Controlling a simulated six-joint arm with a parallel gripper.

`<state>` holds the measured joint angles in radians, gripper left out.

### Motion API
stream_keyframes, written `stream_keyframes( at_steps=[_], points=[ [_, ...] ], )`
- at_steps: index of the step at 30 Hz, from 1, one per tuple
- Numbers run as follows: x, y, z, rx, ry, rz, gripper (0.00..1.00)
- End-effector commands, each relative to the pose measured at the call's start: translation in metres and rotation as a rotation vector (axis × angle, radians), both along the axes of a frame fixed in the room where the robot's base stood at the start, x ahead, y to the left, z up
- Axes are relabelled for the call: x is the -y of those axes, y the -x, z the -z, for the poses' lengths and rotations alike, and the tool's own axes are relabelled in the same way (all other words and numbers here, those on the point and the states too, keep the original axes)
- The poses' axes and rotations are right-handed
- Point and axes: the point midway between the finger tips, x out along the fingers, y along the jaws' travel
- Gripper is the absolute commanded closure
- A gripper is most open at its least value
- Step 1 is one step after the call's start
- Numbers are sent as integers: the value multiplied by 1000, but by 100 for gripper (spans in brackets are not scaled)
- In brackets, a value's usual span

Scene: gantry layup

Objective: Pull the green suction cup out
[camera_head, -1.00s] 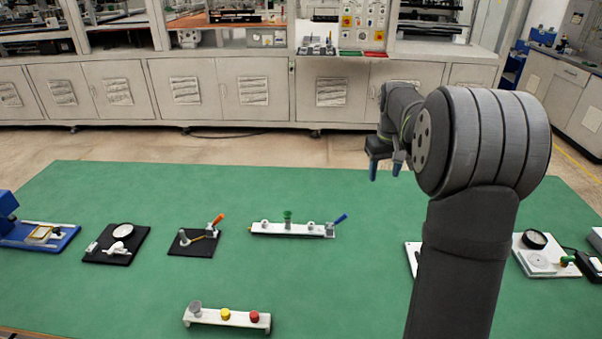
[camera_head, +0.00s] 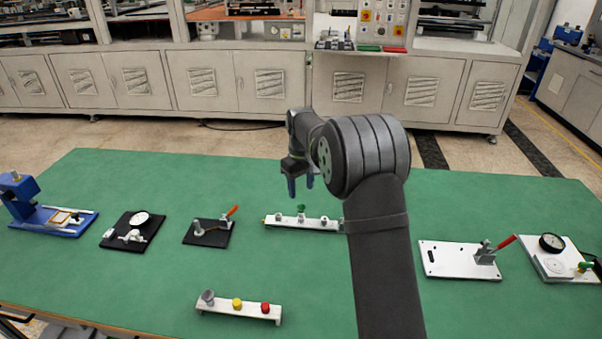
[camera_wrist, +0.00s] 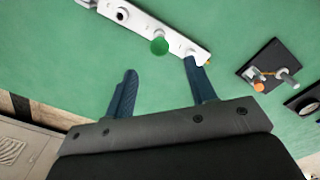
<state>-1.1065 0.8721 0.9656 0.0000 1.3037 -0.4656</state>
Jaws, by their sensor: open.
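The green suction cup (camera_head: 301,208) stands upright on a white bar fixture (camera_head: 287,222) at the middle back of the green table. In the wrist view the green cup (camera_wrist: 159,46) shows as a round green top on the white bar (camera_wrist: 186,42), beyond my fingertips and roughly between their directions. My gripper (camera_head: 301,190) is open and empty, with its two blue fingers pointing down above the bar. It also shows in the wrist view (camera_wrist: 162,68), its fingers apart from the cup.
A white bar with grey, yellow and red knobs (camera_head: 245,310) lies at the front. Black fixtures (camera_head: 212,238) and (camera_head: 112,236), a blue press (camera_head: 50,222) and white plates (camera_head: 450,268) stand to the sides. The table between them is clear.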

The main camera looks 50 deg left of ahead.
Motion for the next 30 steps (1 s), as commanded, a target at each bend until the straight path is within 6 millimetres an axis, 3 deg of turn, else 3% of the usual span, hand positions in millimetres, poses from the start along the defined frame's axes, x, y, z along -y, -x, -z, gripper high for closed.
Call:
stream_keyframes(
  at_steps=[6, 15, 21, 30],
  points=[
    [1, 0, 46, -2, 4, 1, 49],
    [1, 0, 96, -1, 2, 1, 49],
    [0, 0, 109, 0, 0, 1, 49],
    [0, 0, 112, 1, -1, 1, 49]
  ],
)
